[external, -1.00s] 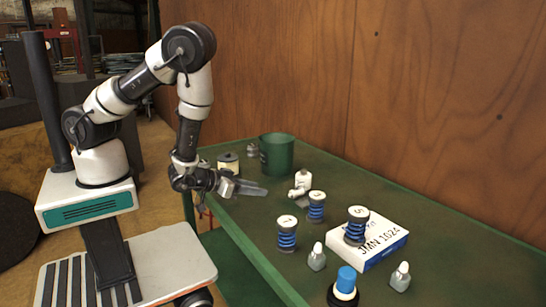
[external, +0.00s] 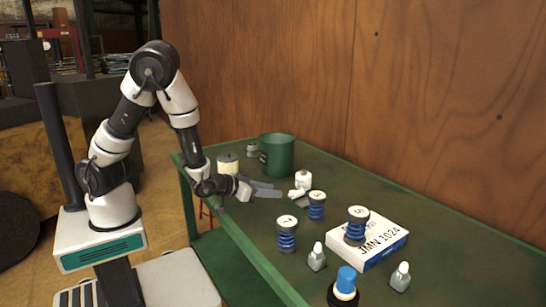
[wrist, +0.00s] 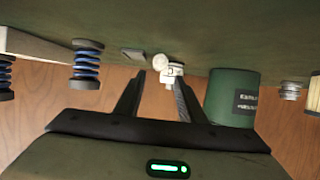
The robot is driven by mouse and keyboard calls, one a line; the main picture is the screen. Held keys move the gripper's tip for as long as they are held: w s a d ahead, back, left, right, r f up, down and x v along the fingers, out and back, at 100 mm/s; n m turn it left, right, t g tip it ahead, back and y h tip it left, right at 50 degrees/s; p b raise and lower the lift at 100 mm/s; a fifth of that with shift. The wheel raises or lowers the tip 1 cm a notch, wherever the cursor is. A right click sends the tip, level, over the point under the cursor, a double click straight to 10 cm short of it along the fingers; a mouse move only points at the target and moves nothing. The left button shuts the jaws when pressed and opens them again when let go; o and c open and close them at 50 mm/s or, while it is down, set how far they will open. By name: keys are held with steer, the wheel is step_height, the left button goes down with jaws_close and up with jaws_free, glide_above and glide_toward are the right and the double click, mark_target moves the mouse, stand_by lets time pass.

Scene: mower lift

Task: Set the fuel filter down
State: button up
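My gripper (external: 266,189) is above the left part of the green table, fingers pointing right. In the wrist view its two fingers (wrist: 158,84) are apart, with nothing held between them. A small white bottle (external: 303,180) and a pale round piece (external: 296,193) beside it are just beyond the fingertips. In the wrist view the bottle (wrist: 173,72) and the round piece (wrist: 159,62) show between the fingers, farther off. I cannot tell which of these is the fuel filter.
A green canister (external: 277,154) stands at the table's back left. Numbered blue coil springs (external: 287,236) stand right of the gripper, one on a white box (external: 380,248). Small grey bottles (external: 317,258) and a blue-capped jar (external: 345,284) are at the front. A wooden wall closes the back.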

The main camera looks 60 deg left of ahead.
mark_target(292, 193)
steer(key=x, duration=0.4)
steer(key=shift+w+f, duration=0.15)
steer(key=shift+w, duration=0.1)
steer(key=b+x, duration=0.1)
steer(key=x, duration=0.4)
steer(key=shift+w, duration=0.35)
steer(key=c, duration=0.9)
step_height(292, 193, up, 10)
steer(key=p, duration=0.2)
steer(key=s+a+f, duration=0.1)
steer(key=a, duration=0.1)
steer(key=a+f, duration=0.1)
steer(key=a, duration=0.2)
steer(key=s+a+f, duration=0.1)
steer(key=a+f, duration=0.1)
steer(key=a, duration=0.1)
steer(key=shift+s, duration=0.35)
steer(key=s+a+f, duration=0.1)
steer(key=s+a, duration=0.1)
steer(key=s+a+f, duration=0.1)
steer(key=a, duration=0.1)
steer(key=shift+s+f, duration=0.3)
step_height(292, 193, up, 20)
steer(key=p, duration=2)
steer(key=shift+s, duration=0.15)
steer(key=shift+f, duration=0.15)
